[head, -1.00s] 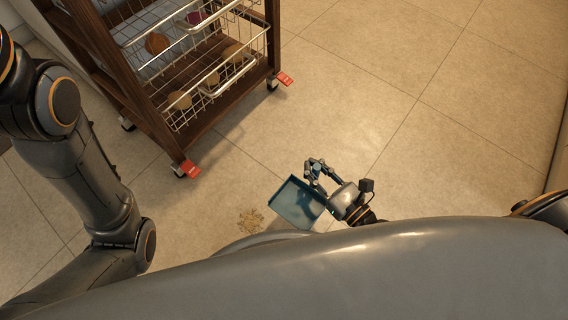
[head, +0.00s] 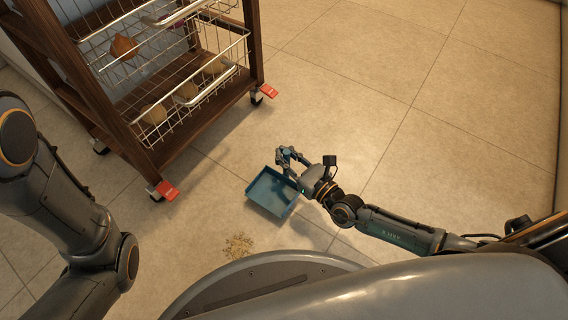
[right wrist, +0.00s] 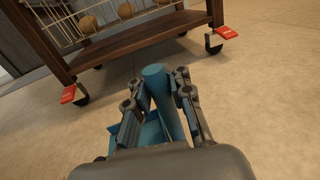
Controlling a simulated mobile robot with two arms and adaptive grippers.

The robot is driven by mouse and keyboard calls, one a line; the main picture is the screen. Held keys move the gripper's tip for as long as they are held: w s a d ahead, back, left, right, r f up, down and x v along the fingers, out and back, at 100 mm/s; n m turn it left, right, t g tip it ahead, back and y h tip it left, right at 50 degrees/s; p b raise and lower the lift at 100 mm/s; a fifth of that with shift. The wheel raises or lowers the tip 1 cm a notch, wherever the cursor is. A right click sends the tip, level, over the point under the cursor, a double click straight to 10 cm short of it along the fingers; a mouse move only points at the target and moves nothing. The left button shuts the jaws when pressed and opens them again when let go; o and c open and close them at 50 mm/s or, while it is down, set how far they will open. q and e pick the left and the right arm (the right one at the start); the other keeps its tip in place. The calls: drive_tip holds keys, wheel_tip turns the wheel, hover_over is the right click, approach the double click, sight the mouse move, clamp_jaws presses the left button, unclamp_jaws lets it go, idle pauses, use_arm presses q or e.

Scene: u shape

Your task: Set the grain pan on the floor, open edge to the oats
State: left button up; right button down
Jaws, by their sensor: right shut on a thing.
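The teal grain pan (head: 270,192) is in the head view, close over the floor or on it; I cannot tell which. My right gripper (head: 289,158) is shut on the pan's handle at its upper right side. In the right wrist view the round teal handle (right wrist: 155,78) stands between the fingers of the right gripper (right wrist: 160,92), and part of the pan (right wrist: 130,135) shows behind them. The oats (head: 238,245) are a small scattered patch on the floor, below and left of the pan, apart from it. My left gripper is out of view; only its arm shows.
A dark wooden trolley (head: 185,125) with wire baskets holding round produce stands at the upper left. Its castors have red brake tabs (head: 167,190). The tiled floor (head: 400,80) to the right is clear. My own base lies just below the oats.

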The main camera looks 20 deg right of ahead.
sight(275, 178)
wheel_tip(275, 178, down, 3)
drive_tip(key=b, duration=0.2)
drive_tip(key=shift+w+f+b, duration=0.1)
drive_tip(key=shift+f+b, duration=0.1)
drive_tip(key=shift+b, duration=0.15)
drive_tip(key=shift+r, duration=0.1)
drive_tip(key=c, duration=1.8)
unclamp_jaws()
drive_tip(key=o, duration=0.6)
